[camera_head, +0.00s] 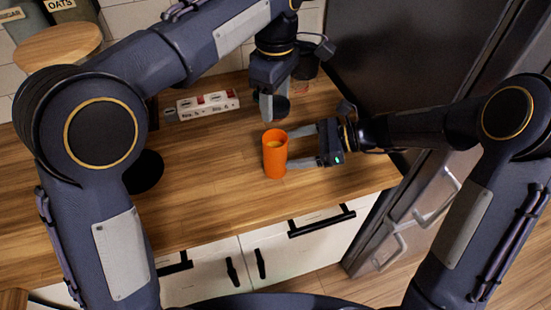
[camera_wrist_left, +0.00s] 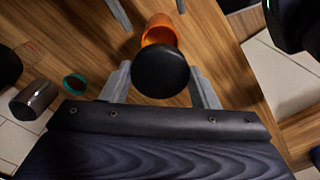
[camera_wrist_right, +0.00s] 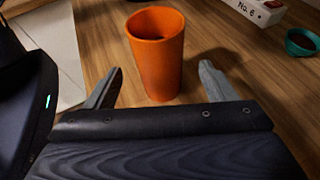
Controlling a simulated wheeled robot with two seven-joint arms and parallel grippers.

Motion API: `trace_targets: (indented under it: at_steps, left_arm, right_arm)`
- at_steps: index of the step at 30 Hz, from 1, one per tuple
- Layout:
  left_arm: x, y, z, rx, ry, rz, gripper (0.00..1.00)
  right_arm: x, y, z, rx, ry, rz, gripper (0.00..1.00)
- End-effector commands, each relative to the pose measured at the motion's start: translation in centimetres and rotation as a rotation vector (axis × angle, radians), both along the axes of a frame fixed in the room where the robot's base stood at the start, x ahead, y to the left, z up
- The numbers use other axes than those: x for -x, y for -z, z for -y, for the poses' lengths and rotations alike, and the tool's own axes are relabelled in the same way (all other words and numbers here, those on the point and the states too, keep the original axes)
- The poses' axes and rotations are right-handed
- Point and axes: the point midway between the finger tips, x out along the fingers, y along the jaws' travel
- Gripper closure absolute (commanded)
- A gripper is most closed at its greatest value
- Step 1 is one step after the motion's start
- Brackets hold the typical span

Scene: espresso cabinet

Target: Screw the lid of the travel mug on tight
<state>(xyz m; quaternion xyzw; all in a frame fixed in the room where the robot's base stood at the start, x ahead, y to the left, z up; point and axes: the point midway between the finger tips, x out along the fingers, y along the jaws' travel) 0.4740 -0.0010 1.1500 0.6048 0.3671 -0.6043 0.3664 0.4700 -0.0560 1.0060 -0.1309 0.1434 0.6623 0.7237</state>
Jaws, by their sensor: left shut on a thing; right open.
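The orange travel mug (camera_head: 275,157) stands upright and open-topped on the wooden counter (camera_head: 215,150); it also shows in the right wrist view (camera_wrist_right: 157,62). My left gripper (camera_head: 272,106) points down above and slightly behind the mug. It is shut on the round black lid (camera_wrist_left: 160,72), held between its fingers and apart from the mug's rim. In the left wrist view the lid hides part of the mug (camera_wrist_left: 158,27). My right gripper (camera_head: 296,147) is open and level at the mug's right side, with its fingers pointing at the mug. Contact with the mug is unclear.
A white box (camera_head: 208,103) marked No. 5 and No. 6 lies behind the mug to the left. A dark fridge (camera_head: 415,60) bounds the right.

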Motion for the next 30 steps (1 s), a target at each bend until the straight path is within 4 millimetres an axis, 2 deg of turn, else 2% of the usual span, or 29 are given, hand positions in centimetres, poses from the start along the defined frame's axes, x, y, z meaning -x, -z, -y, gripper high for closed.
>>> trace_targets:
  at_steps: [3, 9, 15, 23, 30]
  left_arm:
    - [0.0, 0.0, 0.0, 0.0, 0.0, 0.0, 0.67]
    - [0.0, 0.0, 0.0, 0.0, 0.0, 0.0, 0.67]
    - [0.0, 0.0, 0.0, 0.0, 0.0, 0.0, 0.67]
    - [0.0, 0.0, 0.0, 0.0, 0.0, 0.0, 0.67]
    - [0.0, 0.0, 0.0, 0.0, 0.0, 0.0, 0.67]
  right_arm:
    - [-0.1, 0.9, -2.3, 0.001, -0.006, -0.002, 0.23]
    - [-0.3, 1.8, -4.7, 0.0, -0.003, -0.001, 0.23]
    - [-0.4, 2.2, -5.5, 0.0, -0.001, 0.001, 0.23]
    - [-0.4, 2.2, -5.6, 0.0, -0.001, 0.001, 0.23]
    - [-0.4, 2.2, -5.6, 0.0, -0.001, 0.001, 0.53]
